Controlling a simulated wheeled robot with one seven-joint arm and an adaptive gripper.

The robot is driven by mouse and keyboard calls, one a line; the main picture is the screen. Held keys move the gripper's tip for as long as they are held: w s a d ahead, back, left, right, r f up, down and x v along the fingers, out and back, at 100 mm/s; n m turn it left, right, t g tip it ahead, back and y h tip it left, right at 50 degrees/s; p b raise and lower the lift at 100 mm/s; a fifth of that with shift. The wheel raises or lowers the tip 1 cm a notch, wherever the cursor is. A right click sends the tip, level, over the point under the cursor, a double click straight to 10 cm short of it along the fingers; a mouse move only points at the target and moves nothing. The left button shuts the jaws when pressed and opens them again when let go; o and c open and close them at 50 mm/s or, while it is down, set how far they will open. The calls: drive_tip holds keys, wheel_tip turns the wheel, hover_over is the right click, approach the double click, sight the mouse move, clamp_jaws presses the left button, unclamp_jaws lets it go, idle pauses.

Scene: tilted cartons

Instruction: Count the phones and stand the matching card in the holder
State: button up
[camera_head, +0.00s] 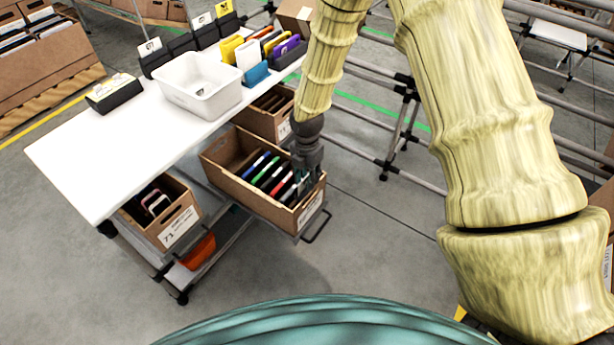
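A tilted open carton (226,186) below the table's right side holds a row of thin slabs (262,172) in blue, green, red, white and black. They may be phones. My gripper (304,184) reaches down into this carton's right end; its fingertips are small and partly hidden, so I cannot tell its opening or whether it holds anything. Another carton (180,226) at lower left holds a few phone-like slabs (155,202). Cards in black holders line the table's back edge, including a white card (149,47) and a yellow card (224,8). A separate black holder (118,96) with a pale top lies at the left edge.
A white bin (200,88) stands on the white table (85,165); the table's front left is bare. Colored upright items (248,55) stand at its right end. A third carton (262,122) sits behind the middle one. An orange bin (198,251) is below. Metal rails (385,120) run behind.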

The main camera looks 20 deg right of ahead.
wheel_tip(320, 180, up, 12)
idle(0.6)
wheel_tip(320, 180, up, 7)
drive_tip(key=p, duration=0.7)
idle(0.3)
idle(0.4)
